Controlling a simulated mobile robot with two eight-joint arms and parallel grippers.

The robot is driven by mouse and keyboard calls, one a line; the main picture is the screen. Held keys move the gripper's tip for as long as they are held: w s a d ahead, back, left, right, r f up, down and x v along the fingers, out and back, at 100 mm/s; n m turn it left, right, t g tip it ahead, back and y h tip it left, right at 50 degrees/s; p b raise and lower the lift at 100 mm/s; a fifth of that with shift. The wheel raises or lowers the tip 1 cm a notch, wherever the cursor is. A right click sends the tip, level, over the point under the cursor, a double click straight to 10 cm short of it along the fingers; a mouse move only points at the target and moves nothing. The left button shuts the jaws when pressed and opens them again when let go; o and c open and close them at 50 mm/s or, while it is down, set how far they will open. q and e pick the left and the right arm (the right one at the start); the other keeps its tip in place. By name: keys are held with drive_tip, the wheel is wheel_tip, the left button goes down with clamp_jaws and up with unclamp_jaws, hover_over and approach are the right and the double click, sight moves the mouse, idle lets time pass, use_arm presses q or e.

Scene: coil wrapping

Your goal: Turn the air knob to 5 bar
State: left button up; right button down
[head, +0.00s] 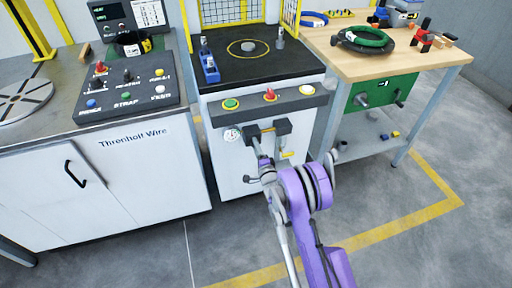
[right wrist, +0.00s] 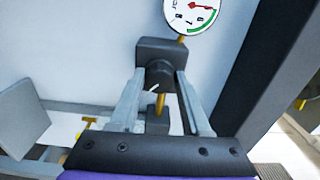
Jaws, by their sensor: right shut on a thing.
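The air knob (right wrist: 158,73) is a dark round knob on a dark regulator block (right wrist: 160,49) at the front of the white cabinet, in the right wrist view. My right gripper (right wrist: 159,82) has its two grey fingers on either side of the knob and is shut on it. In the head view my right gripper (head: 262,157) reaches the cabinet front below the button panel. A round white gauge (right wrist: 192,14) with a green arc and a red mark sits just above the regulator; its top is cut off and I cannot read its value. My left gripper is not in view.
A grey-topped bench with a control box (head: 127,88) stands at left. A wooden table (head: 385,62) with a green coil (head: 367,38) stands at right. Floor at right is clear.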

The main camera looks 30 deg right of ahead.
idle(0.4)
drive_tip(key=shift+c, duration=2)
unclamp_jaws()
drive_tip(key=shift+s, duration=0.1)
drive_tip(key=b+v, duration=0.1)
drive_tip(key=v, duration=0.9)
drive_tip(key=shift+s, duration=0.25)
drive_tip(key=shift+a, duration=0.15)
